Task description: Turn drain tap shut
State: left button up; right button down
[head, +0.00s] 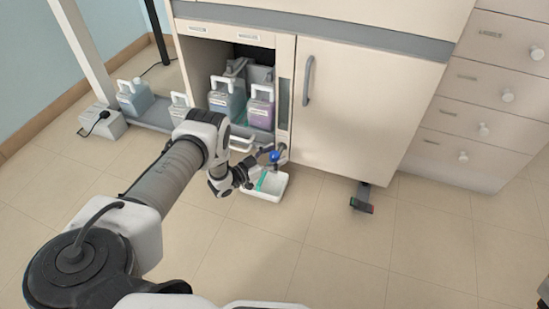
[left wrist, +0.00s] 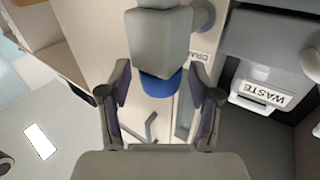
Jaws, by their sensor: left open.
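In the left wrist view the blue part (left wrist: 162,86) lies between the fingers, partly hidden by a grey block (left wrist: 160,42). A label reading DRAIN (left wrist: 205,58) is beside it. My left gripper (head: 262,157) is open at the tap; its two fingers (left wrist: 159,80) stand on either side of the blue part in the wrist view, with gaps visible. I cannot tell the tap's turn position. My right gripper is not in view.
The white tray (head: 265,192) with a green item sits on the floor below the tap. Bottles (head: 262,108) stand in the open cabinet. A closed door (head: 345,110) is to the right. A WASTE label (left wrist: 264,92) shows in the wrist view.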

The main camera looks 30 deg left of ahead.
pick_arm(q)
jog(key=shift+c, duration=0.3)
jog(key=c, duration=1.1)
